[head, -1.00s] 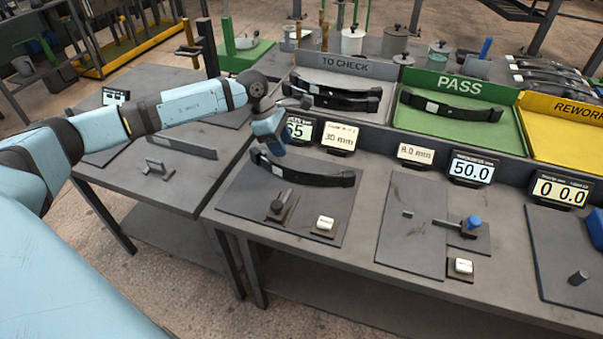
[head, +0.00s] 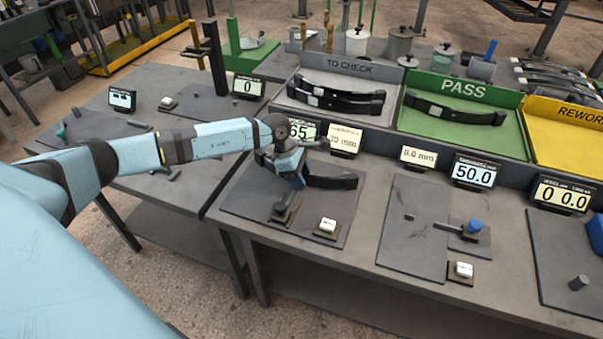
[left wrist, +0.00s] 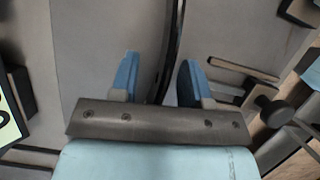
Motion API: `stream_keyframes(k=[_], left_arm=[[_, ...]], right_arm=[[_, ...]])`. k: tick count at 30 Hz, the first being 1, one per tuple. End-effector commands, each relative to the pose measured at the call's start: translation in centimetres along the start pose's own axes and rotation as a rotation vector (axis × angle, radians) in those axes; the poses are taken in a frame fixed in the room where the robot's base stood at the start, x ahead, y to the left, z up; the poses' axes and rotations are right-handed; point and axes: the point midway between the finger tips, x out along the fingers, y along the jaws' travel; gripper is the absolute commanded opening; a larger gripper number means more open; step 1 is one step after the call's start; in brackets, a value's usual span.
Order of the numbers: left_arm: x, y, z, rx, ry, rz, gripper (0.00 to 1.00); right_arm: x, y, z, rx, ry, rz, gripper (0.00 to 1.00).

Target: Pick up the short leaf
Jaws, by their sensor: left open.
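The short leaf is a black, curved leaf spring (head: 335,182) on the grey plate at the left end of the front bench. My left gripper (head: 297,178) is right over it and hides its left and middle part in the head view. In the left wrist view the leaf (left wrist: 174,45) runs as a narrow dark strip between the two blue fingers of the open gripper (left wrist: 158,78). A gap shows on both sides of it. My right gripper is not in view.
A peg (head: 284,206) and a white button (head: 327,226) stand near the plate's front. Small displays (head: 345,140) line the back. Behind are the TO CHECK tray (head: 365,68) with black leaves, the green PASS tray (head: 465,90) with one leaf, and the yellow REWORK tray (head: 565,120).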

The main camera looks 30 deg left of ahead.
Motion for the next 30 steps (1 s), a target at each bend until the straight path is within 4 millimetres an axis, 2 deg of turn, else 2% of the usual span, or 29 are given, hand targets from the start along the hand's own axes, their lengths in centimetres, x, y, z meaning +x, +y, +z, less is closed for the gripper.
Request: stream_keyframes(k=[2, 7, 20, 26, 30], left_arm=[[0.0, 0.0, 0.0, 0.000, 0.000, 0.000, 0.40], [0.0, 0.0, 0.0, 0.000, 0.000, 0.000, 0.01], [-0.5, 0.2, 0.2, -0.001, -0.002, 0.005, 0.00], [-2.0, 0.3, 0.8, 0.001, -0.004, 0.008, 0.00], [-4.1, 0.3, 1.6, 0.000, -0.004, 0.009, 0.00]], right_arm=[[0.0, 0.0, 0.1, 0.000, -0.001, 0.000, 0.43], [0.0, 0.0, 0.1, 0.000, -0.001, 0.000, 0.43], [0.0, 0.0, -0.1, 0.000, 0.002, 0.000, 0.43], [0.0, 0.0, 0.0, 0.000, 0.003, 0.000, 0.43], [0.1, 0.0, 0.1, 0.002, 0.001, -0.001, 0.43]])
